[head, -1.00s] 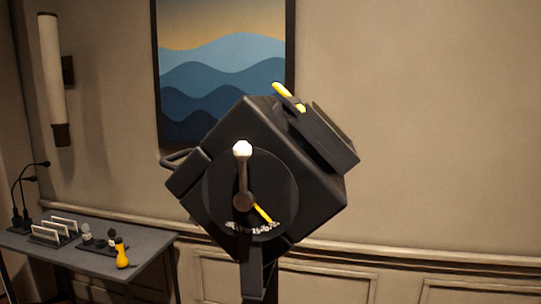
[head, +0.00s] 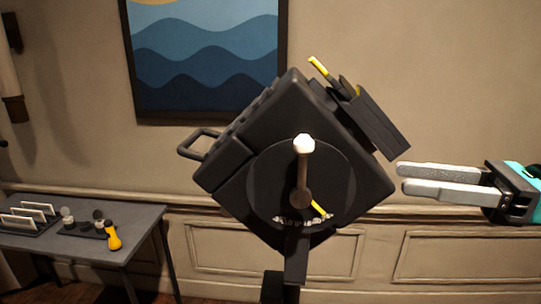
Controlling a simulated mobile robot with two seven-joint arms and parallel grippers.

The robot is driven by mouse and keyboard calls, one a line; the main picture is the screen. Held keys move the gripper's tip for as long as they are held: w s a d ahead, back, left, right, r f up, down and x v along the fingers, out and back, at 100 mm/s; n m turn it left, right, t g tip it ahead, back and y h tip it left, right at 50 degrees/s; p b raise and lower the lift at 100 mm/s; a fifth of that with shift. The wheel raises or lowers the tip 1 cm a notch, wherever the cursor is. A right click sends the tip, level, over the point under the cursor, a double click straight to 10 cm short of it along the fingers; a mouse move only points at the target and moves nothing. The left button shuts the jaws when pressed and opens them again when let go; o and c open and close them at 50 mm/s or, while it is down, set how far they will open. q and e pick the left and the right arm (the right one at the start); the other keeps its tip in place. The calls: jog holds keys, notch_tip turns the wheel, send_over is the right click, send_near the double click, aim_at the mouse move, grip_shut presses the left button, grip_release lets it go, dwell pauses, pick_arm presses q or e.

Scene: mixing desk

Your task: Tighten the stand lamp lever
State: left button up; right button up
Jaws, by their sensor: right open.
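The stand lamp (head: 285,105) is a black box-shaped head, tilted on a dark stand (head: 296,258). A round plate on its near side carries the lever (head: 304,172), which points up and ends in a white knob (head: 304,143). A yellow pointer (head: 321,209) and a row of white marks lie below the lever's pivot. My right gripper (head: 400,178) comes in from the right. Its two grey fingers are apart with nothing between them, to the right of the lamp head and clear of the lever. My left gripper is not in view.
A dark side table (head: 140,226) at the lower left holds white cards in a rack (head: 30,216), small dark items and a yellow-handled tool (head: 113,237). A handle (head: 197,143) juts from the lamp's left side, and a black flap (head: 372,125) from its right. A framed picture (head: 207,60) hangs behind.

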aim_at(301, 190)
jog(key=a+p, duration=0.1)
jog(key=a, duration=0.3)
jog(key=w+a+p, duration=0.1)
jog(key=a+p, duration=0.1)
jog(key=a, duration=0.2)
jog(key=w+a+p, duration=0.1)
jog(key=a, duration=0.4)
jog(key=shift+w+r+p, duration=0.15)
jog(key=shift+w+p, duration=0.1)
jog(key=shift+p, duration=0.1)
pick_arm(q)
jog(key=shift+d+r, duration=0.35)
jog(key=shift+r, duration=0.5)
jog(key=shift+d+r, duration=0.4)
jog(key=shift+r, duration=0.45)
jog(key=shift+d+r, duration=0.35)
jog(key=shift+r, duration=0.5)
pick_arm(e)
jog(key=shift+w+a, duration=0.2)
jog(key=shift+a, duration=0.55)
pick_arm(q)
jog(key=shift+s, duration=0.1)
pick_arm(e)
grip_shut()
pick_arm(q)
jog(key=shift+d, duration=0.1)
